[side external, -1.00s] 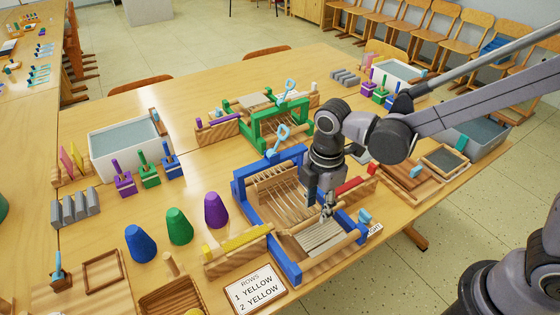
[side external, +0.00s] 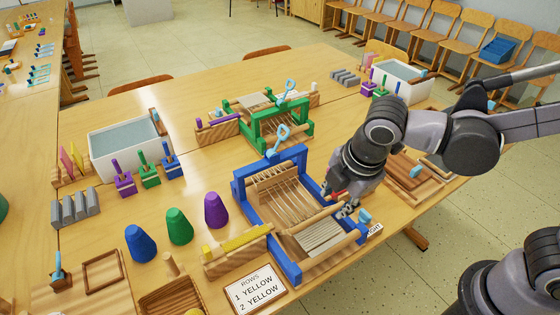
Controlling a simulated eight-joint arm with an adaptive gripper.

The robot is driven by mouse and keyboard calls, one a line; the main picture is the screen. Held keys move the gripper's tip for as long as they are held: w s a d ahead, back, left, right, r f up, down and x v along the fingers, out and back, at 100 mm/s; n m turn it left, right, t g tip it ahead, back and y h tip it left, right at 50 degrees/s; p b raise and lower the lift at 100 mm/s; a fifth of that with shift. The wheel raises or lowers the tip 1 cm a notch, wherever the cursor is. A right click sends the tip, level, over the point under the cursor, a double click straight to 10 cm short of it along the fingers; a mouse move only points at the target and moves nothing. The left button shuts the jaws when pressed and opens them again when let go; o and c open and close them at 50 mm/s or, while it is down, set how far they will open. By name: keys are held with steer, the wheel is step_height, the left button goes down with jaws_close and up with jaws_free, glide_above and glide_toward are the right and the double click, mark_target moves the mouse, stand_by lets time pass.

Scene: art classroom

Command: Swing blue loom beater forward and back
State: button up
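The blue loom (side external: 240,190) stands on the table with warp strings across its middle and pale woven cloth (side external: 321,236) at its front. A blue upright frame (side external: 272,164) rises at its back, with a light blue looped piece (side external: 279,134) above it. A wooden bar (side external: 325,216) crosses the loom near the cloth. I cannot tell for sure which part is the beater. My gripper (side external: 342,205) is tilted at the loom's right side, near the right end of that bar. A bit of red (side external: 338,195) shows by its fingers. Whether the fingers touch or hold anything is unclear.
A green loom (side external: 257,135) stands behind. A yellow shuttle (side external: 238,240) lies on a rack at the loom's left, near a rows card (side external: 258,290). Blue, green and purple cones (side external: 179,226) stand further left. Wooden trays (side external: 405,172) lie to the right.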

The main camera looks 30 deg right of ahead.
steer(key=shift+s+d+f+t+y, duration=0.1)
steer(key=shift+s+f+t, duration=0.1)
steer(key=shift+s+t, duration=0.35)
steer(key=shift+s+d+f+t+y, duration=0.1)
steer(key=shift+s+f+t, duration=0.25)
steer(key=shift+s, duration=0.35)
steer(key=shift+s+d+f+t+y, duration=0.1)
steer(key=shift+s+t, duration=0.4)
steer(key=shift+s, duration=0.15)
